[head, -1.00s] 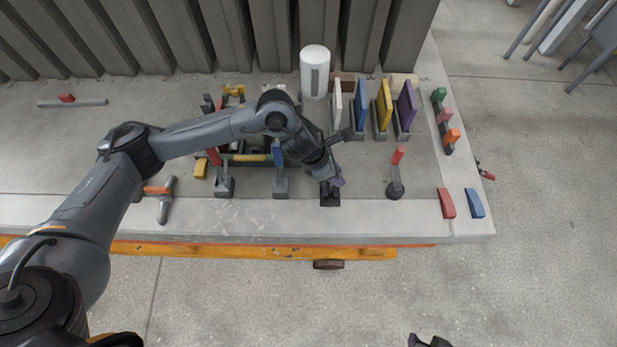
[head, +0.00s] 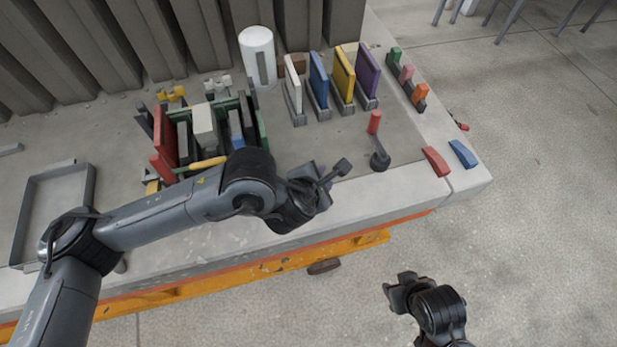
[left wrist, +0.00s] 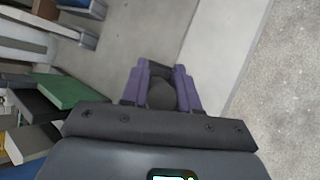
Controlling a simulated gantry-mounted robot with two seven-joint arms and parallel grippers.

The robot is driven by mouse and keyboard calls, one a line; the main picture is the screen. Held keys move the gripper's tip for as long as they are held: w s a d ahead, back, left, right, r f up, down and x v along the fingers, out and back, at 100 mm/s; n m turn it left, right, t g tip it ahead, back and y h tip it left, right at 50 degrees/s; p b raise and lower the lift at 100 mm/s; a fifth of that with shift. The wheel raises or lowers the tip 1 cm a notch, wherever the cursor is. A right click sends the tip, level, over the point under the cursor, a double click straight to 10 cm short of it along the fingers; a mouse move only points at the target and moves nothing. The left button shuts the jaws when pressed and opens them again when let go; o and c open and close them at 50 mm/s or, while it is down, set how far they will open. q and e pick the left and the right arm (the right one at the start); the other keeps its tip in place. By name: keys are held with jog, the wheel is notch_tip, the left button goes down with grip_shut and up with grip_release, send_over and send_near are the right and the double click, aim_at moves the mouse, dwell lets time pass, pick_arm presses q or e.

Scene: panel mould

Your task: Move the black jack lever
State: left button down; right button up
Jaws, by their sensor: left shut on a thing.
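The black jack lever (left wrist: 162,95) shows in the left wrist view as a dark rounded piece between the purple fingers of my left gripper (left wrist: 161,88). The fingers are shut on it. In the head view my left gripper (head: 323,203) is low over the front of the concrete slab, and my own wrist hides the lever and its base there. My right gripper (head: 398,290) is over the floor in front of the slab, away from everything; its finger gap is unclear.
A red-handled lever (head: 375,124) stands to the right of my left gripper. Behind are white, blue, yellow and purple panels (head: 367,72) in holders and a white cylinder (head: 257,55). Red and blue blocks (head: 462,153) lie at the right edge. A grey tray (head: 84,190) lies left.

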dwell(0.3)
pick_arm(q)
jog(key=c, duration=0.9)
grip_release()
jog(key=p+v, duration=0.5)
jog(key=v, duration=0.5)
jog(key=shift+s+a+r, duration=0.1)
jog(key=shift+s+r, duration=0.1)
jog(key=shift+s, duration=0.15)
